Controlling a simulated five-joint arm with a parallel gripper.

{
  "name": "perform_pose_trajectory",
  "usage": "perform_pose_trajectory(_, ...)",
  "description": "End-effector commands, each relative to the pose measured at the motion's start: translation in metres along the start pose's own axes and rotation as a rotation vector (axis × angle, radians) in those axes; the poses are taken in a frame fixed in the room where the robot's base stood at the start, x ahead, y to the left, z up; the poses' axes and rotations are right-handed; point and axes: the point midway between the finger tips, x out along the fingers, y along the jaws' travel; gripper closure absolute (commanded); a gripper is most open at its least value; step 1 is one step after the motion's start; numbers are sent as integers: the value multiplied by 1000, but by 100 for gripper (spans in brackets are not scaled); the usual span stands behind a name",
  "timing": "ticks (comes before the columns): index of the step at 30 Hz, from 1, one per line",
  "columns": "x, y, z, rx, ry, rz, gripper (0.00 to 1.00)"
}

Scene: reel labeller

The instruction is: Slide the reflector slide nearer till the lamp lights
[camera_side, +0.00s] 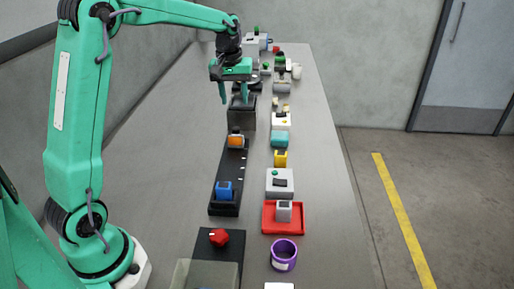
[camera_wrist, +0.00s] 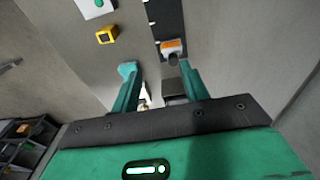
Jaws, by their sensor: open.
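A black rail (camera_side: 230,171) with white marks lies lengthwise on the bench. An orange block (camera_side: 236,142) with a dark knob is at its far end, and a blue block (camera_side: 223,190) is near its near end. I cannot tell for sure which one is the reflector slide. In the wrist view the orange block (camera_wrist: 172,46) sits just beyond my right finger. My gripper (camera_side: 237,98) is open and empty, farther along the bench than the orange block, with its fingers over a dark grey box (camera_side: 242,120). No lamp is clearly identifiable as lit.
Right of the rail stand a yellow block (camera_side: 280,158), a white box with a green button (camera_side: 280,183), a red tray (camera_side: 268,219) and a purple ring (camera_side: 284,254). A red knob (camera_side: 219,237) is nearer. The bench left of the rail is clear.

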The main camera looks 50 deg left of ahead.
Motion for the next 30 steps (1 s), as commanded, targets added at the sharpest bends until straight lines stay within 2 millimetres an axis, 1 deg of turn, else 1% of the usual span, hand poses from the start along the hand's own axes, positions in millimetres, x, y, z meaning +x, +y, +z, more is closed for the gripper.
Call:
perform_pose_trajectory(1,10,-2,-10,-27,-14,-9,55)
perform_pose_trajectory(6,40,-7,-38,-114,-50,-32,55)
perform_pose_trajectory(12,68,-13,-59,-187,-80,-53,55)
perform_pose_trajectory(15,75,-15,-64,-206,-87,-58,55)
perform_pose_trajectory(18,77,-16,-66,-214,-90,-60,55)
perform_pose_trajectory(26,80,-16,-66,-215,-90,-60,55)
perform_pose_trajectory(30,88,-16,-65,-214,-92,-61,55)
